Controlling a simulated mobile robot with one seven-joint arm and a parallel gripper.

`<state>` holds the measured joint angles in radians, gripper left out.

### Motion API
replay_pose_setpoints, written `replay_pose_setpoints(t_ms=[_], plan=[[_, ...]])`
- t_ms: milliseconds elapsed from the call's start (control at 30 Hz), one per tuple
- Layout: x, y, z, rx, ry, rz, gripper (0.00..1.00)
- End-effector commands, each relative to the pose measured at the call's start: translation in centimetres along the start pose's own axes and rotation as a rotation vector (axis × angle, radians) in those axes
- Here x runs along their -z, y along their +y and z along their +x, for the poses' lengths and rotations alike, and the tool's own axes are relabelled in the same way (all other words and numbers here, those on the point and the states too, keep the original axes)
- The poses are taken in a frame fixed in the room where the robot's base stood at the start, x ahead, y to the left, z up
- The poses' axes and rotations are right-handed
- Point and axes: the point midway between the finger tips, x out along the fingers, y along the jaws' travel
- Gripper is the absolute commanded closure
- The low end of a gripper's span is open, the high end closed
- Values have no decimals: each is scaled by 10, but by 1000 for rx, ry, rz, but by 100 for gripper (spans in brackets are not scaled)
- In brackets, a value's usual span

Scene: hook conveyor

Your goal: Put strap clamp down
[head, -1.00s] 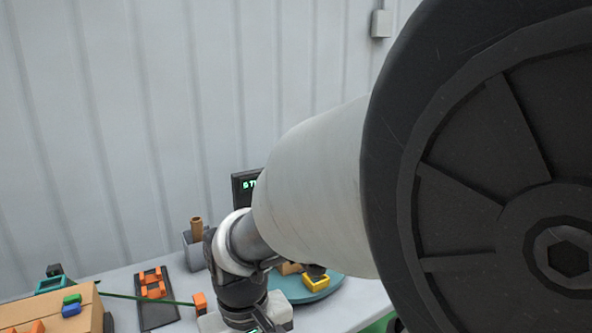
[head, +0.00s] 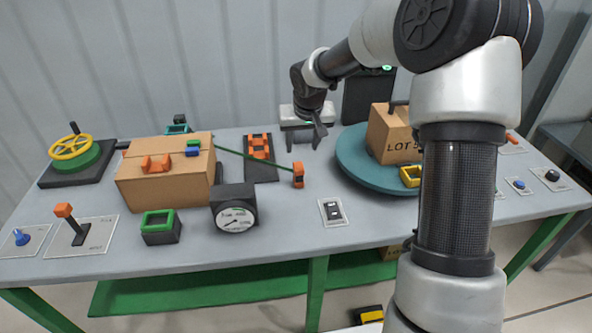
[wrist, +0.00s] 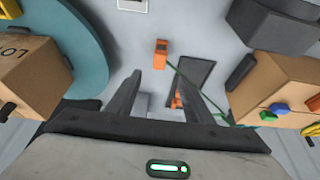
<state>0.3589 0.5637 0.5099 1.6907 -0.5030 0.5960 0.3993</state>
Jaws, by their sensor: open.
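The strap clamp (head: 298,174) is an orange block at the end of a green strap that runs left to a cardboard box (head: 140,185). It stands on the grey table, free of my gripper. In the wrist view the clamp (wrist: 161,50) shows just past the fingertips, roughly centred between them. My gripper (head: 304,138) is open and empty, above the table behind the clamp. In the wrist view my gripper's (wrist: 161,78) two fingers are spread with nothing between them.
A dark plate with orange clamps (head: 261,148) lies left of my gripper. A teal turntable (head: 350,165) with a box marked LOT (head: 385,135) stands right. A gauge (head: 235,208) and a switch plate (head: 333,211) are in front. The table around the clamp is clear.

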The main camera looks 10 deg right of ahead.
Motion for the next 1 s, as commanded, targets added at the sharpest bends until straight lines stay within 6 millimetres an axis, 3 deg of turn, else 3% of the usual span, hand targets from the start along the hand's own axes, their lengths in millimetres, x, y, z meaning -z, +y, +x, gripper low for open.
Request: replay_pose_setpoints(t_ms=[400, 733, 1000], plan=[[-3, -1, 89, 1, -6, 0, 53], [-2, 0, 117, 1, -4, 0, 53], [-4, 0, 155, 0, -5, 0, 53]])
